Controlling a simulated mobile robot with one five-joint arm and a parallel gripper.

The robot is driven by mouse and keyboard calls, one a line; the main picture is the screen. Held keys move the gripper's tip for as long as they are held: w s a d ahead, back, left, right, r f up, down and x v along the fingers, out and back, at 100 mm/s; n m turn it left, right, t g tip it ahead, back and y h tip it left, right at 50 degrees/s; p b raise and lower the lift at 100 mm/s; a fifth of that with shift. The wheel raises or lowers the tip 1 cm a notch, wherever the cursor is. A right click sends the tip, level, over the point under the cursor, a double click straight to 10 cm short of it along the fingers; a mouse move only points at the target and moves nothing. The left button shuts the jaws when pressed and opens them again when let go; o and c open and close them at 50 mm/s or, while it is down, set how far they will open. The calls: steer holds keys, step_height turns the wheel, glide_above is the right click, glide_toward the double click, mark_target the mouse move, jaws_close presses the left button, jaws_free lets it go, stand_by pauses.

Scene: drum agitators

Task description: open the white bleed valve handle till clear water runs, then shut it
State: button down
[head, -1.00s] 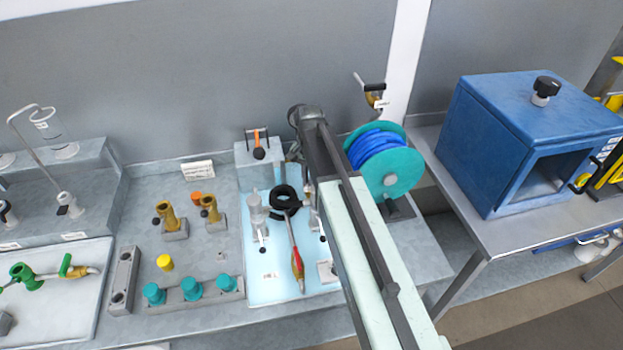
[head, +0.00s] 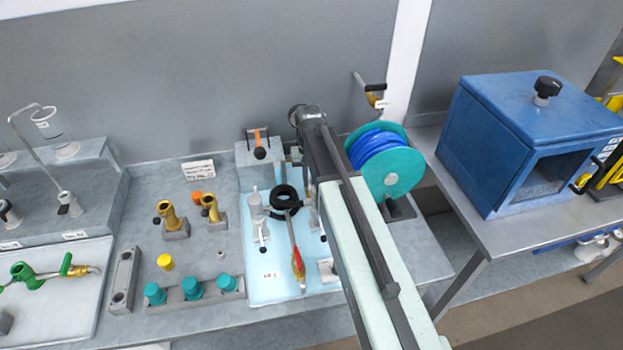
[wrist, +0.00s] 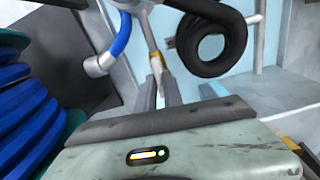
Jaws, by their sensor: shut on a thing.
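My gripper (wrist: 161,92) is at the middle of the wrist view, its two grey fingers close together. They are shut on a narrow, pale piece that looks like the white bleed valve handle, below a brass-coloured part (wrist: 155,62). The fingers hide most of this piece, so its exact angle is unclear. In the head view my own arm covers the gripper and the valve. A blue hose (wrist: 121,36) with a white end lies just left of the fingers. I cannot make out any running water.
A black ring (wrist: 207,45) lies close right of the gripper; it also shows in the head view (head: 284,196). A teal reel (head: 399,176) with blue hose stands right of the arm. A red-and-yellow tool (head: 297,262) lies on the pale blue tray (head: 268,289). A blue cabinet (head: 500,117) stands farther right.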

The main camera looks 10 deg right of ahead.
steer(key=shift+s+a, duration=0.1)
steer(key=c, duration=1.5)
jaws_free()
steer(key=shift+o, duration=0.2)
step_height(320, 180, up, 8)
steer(key=p, duration=0.8)
steer(key=shift+f, duration=0.1)
